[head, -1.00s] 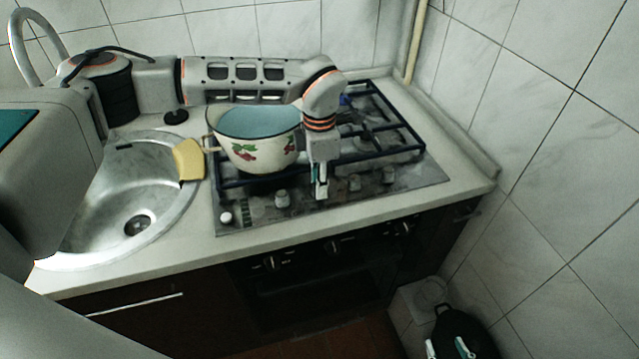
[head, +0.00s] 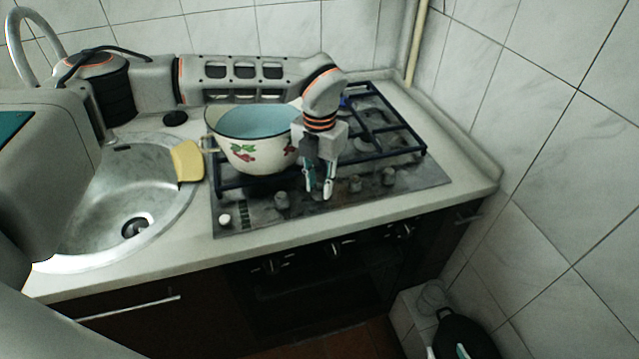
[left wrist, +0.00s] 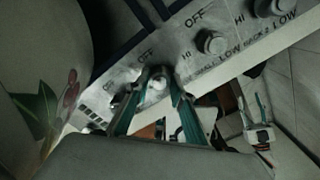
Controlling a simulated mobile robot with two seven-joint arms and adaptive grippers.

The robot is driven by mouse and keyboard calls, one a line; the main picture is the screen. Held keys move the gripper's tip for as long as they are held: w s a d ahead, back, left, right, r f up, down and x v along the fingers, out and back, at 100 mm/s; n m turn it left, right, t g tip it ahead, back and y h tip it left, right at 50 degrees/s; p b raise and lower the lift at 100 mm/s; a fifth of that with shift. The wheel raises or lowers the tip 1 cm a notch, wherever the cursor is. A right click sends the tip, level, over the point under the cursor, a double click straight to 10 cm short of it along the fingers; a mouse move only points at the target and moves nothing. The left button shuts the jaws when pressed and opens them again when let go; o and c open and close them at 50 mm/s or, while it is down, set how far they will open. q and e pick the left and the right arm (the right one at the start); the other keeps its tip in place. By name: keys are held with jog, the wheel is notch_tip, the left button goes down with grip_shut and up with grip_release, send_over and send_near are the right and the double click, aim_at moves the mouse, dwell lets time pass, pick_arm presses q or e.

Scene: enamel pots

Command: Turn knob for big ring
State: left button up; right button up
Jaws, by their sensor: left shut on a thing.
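The stove's control panel (head: 250,211) has a row of grey knobs along its front. My left gripper (head: 319,191) points down at the middle of this row. In the left wrist view its teal-lined fingers (left wrist: 157,92) are closed on a knob (left wrist: 157,77), one finger on each side. In the head view the gripper mostly hides that knob. A second knob (left wrist: 212,42) beside it has OFF, HI and LOW marks. Other knobs stand at left (head: 281,199) and right (head: 355,184). My right gripper (head: 447,353) is low at the bottom edge, fingers apart and empty, partly cut off.
A white enamel pot (head: 255,156) with fruit decoration stands on the left of the dark grate (head: 405,148), close beside my left gripper. A sink (head: 95,185) with a yellow sponge (head: 187,161) lies left. A tiled wall (head: 560,150) bounds the right.

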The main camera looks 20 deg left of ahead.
pick_arm(q)
jog(key=shift+n, duration=0.3)
dwell(0.4)
jog(key=o, duration=1.1)
jog(key=shift+r, duration=0.1)
notch_tip(320, 180, up, 12)
